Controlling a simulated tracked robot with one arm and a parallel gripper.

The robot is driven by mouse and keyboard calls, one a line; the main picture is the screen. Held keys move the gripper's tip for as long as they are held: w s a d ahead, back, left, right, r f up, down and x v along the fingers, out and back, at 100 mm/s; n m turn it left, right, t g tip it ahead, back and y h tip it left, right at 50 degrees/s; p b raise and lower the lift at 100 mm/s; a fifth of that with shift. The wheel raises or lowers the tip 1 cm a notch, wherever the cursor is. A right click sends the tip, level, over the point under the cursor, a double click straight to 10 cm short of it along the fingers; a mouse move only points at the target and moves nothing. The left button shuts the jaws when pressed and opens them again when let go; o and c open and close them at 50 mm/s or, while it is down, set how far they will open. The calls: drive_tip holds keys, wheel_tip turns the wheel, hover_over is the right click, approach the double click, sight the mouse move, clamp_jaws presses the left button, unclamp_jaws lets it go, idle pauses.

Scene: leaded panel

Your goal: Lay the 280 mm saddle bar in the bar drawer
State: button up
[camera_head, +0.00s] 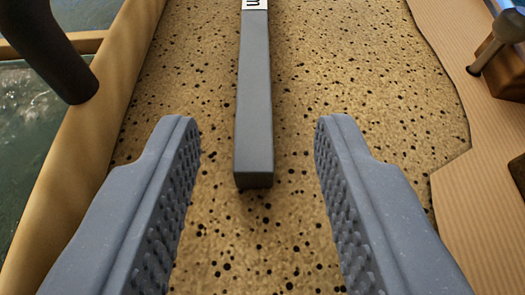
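A long grey square-section bar (254,105) lies on a speckled cork-like surface (350,60) in the head camera view. It runs from the top edge to its near end at the middle of the picture. A white label with part of a dark letter shows at the top; the length marking cannot be read. My gripper (252,135) is open, one finger on each side of the bar's near end, with clear gaps and no contact visible. How high the fingers are above the surface is hard to tell. No drawer can be made out.
A wooden rail (85,130) borders the cork on the left, with a dark cylindrical object (48,50) above it. On the right is a wooden surface (470,200) with a metal-headed tool or peg (497,42) and a dark brown block (503,72). The cork beside the bar is clear.

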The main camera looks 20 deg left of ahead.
drive_tip(key=v, duration=0.8)
drive_tip(key=shift+p, duration=0.4)
drive_tip(key=shift+s, duration=0.1)
